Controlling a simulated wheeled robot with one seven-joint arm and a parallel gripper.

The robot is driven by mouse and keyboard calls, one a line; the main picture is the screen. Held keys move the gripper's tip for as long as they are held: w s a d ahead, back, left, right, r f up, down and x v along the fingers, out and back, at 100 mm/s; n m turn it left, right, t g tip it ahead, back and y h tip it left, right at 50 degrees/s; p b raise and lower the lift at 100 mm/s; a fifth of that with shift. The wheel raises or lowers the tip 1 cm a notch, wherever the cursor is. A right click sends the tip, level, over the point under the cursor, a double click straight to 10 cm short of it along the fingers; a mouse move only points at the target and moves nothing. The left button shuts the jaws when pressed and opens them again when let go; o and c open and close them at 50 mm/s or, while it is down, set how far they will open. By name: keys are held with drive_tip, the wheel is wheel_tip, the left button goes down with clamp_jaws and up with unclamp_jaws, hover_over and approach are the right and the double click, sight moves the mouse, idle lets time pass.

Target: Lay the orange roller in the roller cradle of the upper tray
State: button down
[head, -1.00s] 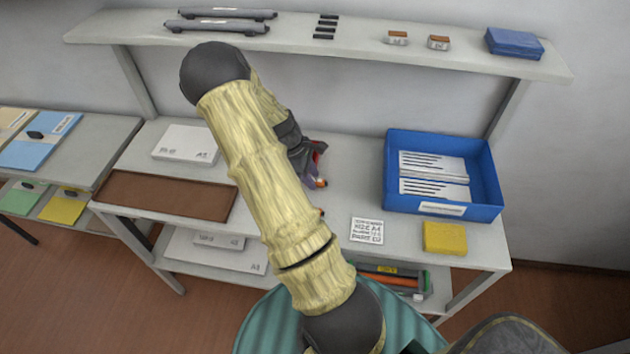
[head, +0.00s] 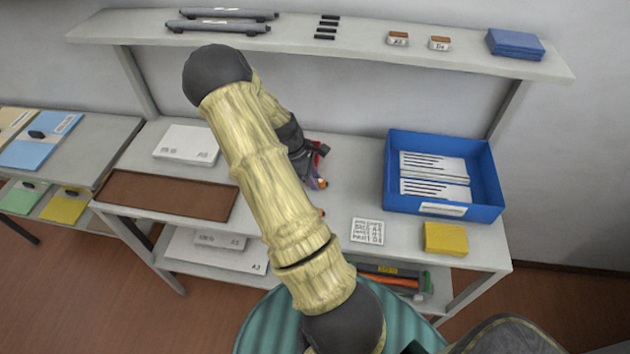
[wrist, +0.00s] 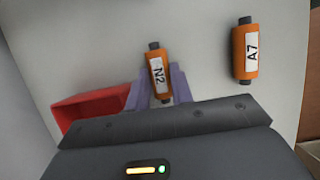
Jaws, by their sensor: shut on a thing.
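An orange roller (wrist: 158,76) with dark ends and a label "N2" sits upright in the picture between the purple fingers of my gripper (wrist: 157,90), which are shut on it. In the head view my arm hides most of my gripper; a bit of orange and purple (head: 320,183) shows past it. A second orange roller (wrist: 246,53), labelled "A7", lies on the pale surface to the right, apart from my gripper. I cannot tell how high the held roller is above the surface. I cannot make out the upper tray's roller cradle.
A red open box (wrist: 90,108) is left of my fingers. A blue bin (head: 442,210) with white packs, a yellow block (head: 445,238) and a printed card (head: 367,231) stand at the right. A brown mat (head: 165,195) lies left. A grey tray (head: 412,290) is on the lower shelf.

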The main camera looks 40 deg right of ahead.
wheel_tip(320, 180, up, 10)
idle(0.6)
idle(0.4)
